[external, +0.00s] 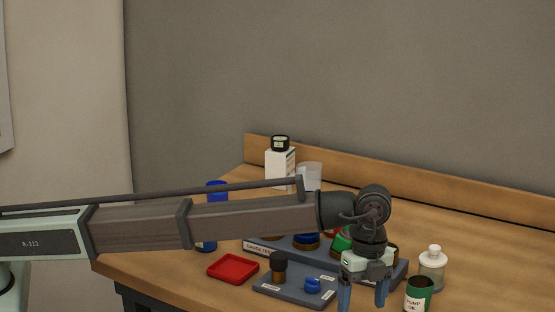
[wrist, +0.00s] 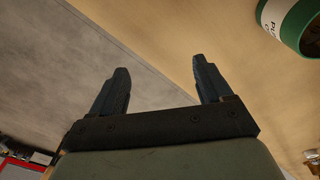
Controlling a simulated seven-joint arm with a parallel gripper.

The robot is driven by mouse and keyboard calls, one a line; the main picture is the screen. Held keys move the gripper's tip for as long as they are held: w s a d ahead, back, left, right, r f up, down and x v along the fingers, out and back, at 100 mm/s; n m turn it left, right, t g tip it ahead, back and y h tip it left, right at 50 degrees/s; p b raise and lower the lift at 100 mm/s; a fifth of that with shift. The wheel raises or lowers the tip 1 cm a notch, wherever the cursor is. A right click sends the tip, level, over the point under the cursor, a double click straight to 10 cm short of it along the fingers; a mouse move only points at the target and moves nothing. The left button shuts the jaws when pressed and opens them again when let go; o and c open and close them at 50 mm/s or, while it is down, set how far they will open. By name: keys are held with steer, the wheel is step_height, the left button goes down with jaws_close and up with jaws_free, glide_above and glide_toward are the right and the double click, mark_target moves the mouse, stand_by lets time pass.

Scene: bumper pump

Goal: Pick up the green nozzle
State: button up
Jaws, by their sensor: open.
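A green part (external: 342,240), which may be the green nozzle, shows in the external view on the grey rack, just behind and left of my wrist. My arm hides some of it, so I cannot make out its full shape. My gripper (external: 362,297) points down over the front right of the table, in front of the rack. Its two blue fingers are apart with nothing between them. In the wrist view my gripper (wrist: 160,70) is also open and empty, and the green part cannot be made out there.
A green pump oil can (external: 418,296) stands right of my gripper; it also shows in the wrist view (wrist: 292,22). Left are a grey tray (external: 296,292) with small parts and a red tray (external: 233,268). The table's far right is clear.

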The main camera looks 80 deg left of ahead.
steer(key=w+a+r+n, duration=0.2)
steer(key=w+a+r, duration=0.1)
steer(key=a, duration=0.5)
steer(key=w+a+r+n, duration=0.2)
steer(key=a+r, duration=0.2)
steer(key=a, duration=0.3)
step_height(320, 180, up, 5)
steer(key=n+y, duration=0.1)
steer(key=n, duration=0.2)
glide_above(347, 237)
steer(key=a, duration=0.1)
steer(key=shift+w+a+r+t, duration=0.1)
steer(key=shift+w+a+t, duration=0.1)
steer(key=shift+w+t, duration=0.2)
steer(key=shift+a, duration=0.2)
step_height(347, 237, down, 14)
steer(key=shift+a+r, duration=0.1)
steer(key=shift+r, duration=0.05)
steer(key=c, duration=1.3)
